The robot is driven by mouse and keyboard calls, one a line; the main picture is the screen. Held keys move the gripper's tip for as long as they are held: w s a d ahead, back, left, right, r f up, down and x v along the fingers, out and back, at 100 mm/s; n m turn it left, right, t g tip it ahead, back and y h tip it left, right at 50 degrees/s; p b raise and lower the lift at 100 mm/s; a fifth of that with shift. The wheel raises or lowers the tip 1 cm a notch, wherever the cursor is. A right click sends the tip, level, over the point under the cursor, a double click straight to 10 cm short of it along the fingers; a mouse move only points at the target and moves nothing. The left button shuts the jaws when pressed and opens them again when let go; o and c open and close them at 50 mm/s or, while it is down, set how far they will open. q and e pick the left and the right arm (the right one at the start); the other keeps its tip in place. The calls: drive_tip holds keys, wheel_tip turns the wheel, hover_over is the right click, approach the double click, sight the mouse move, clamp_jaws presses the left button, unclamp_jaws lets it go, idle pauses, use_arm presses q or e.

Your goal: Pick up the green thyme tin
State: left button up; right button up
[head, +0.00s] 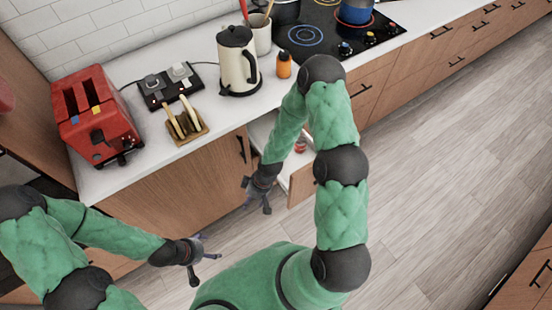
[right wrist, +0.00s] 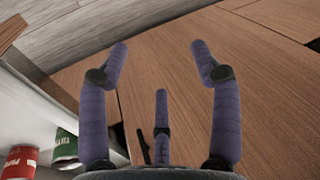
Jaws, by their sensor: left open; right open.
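The green thyme tin (right wrist: 66,146) shows in the right wrist view at the lower left, inside an open white drawer. It has a white label band with partly readable lettering. In the head view I cannot make it out; my right arm covers part of the drawer. My right gripper (head: 258,197) is open and empty, beside the drawer and apart from the tin. In the right wrist view its spread fingers (right wrist: 160,52) have only wooden cabinet front between them. My left gripper (head: 204,262) is open and empty above the floor at the lower left.
A red tin (right wrist: 20,160) stands beside the green one; a red tin (head: 300,146) also shows in the drawer (head: 301,184). The counter (head: 200,150) holds a toaster (head: 97,115), toast rack (head: 186,124), kettle (head: 237,62) and orange bottle (head: 284,66). The floor at right is clear.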

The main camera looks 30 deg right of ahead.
drive_tip(key=w+d+n+h+b, duration=0.1)
drive_tip(key=w+d+n, duration=0.3)
drive_tip(key=w+d, duration=0.1)
drive_tip(key=w+d+r+n+h+b, duration=0.1)
drive_tip(key=w+d+n, duration=0.3)
drive_tip(key=d, duration=0.3)
drive_tip(key=w+d+r+n+h+b, duration=0.1)
drive_tip(key=w+d+n+b, duration=0.1)
drive_tip(key=w+d+n, duration=0.3)
drive_tip(key=shift+w+d+h, duration=0.4)
drive_tip(key=shift+w+d, duration=0.35)
drive_tip(key=shift+d, duration=0.3)
drive_tip(key=shift+d+f, duration=0.1)
drive_tip(key=shift+d, duration=0.1)
wheel_tip(320, 180, down, 6)
drive_tip(key=shift+r+b, duration=0.25)
drive_tip(key=shift+b, duration=0.7)
drive_tip(key=f+b, duration=0.2)
drive_tip(key=f, duration=0.3)
drive_tip(key=shift+d, duration=0.2)
drive_tip(key=shift+r, duration=0.1)
drive_tip(key=c, duration=0.9)
